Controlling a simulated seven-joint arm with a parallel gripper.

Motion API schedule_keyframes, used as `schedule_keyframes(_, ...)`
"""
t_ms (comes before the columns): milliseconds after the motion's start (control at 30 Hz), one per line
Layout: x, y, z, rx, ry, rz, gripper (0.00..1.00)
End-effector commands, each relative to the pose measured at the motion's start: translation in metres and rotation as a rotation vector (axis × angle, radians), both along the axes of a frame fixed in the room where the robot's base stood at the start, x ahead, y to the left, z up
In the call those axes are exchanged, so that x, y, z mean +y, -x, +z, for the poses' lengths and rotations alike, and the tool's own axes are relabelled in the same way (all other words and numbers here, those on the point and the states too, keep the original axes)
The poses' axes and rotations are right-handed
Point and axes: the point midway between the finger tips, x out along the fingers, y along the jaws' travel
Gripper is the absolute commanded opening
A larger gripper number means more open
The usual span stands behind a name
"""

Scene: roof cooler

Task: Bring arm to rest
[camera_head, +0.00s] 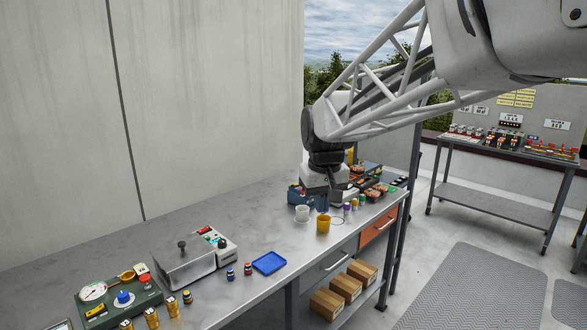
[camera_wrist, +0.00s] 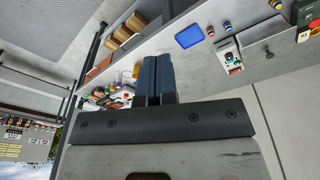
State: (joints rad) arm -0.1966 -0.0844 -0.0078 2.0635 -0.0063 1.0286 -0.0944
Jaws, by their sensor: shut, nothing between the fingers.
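My gripper (camera_wrist: 154,60) shows in the wrist view as two dark blue fingers side by side, shut with nothing between them. In the head view my arm reaches in from the upper right and bends down at its end over the far right part of the metal bench (camera_head: 223,225). The wrist there hides part of the things behind it. I cannot tell the exact gap between the fingers and the bench.
A blue tray (camera_head: 269,263) lies mid-bench, beside a metal box (camera_head: 185,265) with a knob. A green gauge unit (camera_head: 117,299) sits front left. A second table (camera_head: 495,196) stands right, across open floor. A pale wall backs the bench.

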Motion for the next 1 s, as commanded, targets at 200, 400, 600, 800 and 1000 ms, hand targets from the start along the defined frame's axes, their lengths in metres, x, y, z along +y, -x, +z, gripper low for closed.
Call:
schedule_keyframes(200, -0.029, 0.049, -0.002, -0.014, -0.004, -0.050, 0.00)
schedule_keyframes(400, -0.051, 0.093, -0.008, -0.028, -0.009, -0.095, 0.00)
schedule_keyframes(600, -0.071, 0.137, -0.018, -0.040, -0.013, -0.140, 0.00)
schedule_keyframes(800, -0.088, 0.181, -0.031, -0.054, -0.016, -0.185, 0.00)
schedule_keyframes(1000, -0.102, 0.224, -0.048, -0.067, -0.019, -0.229, 0.00)
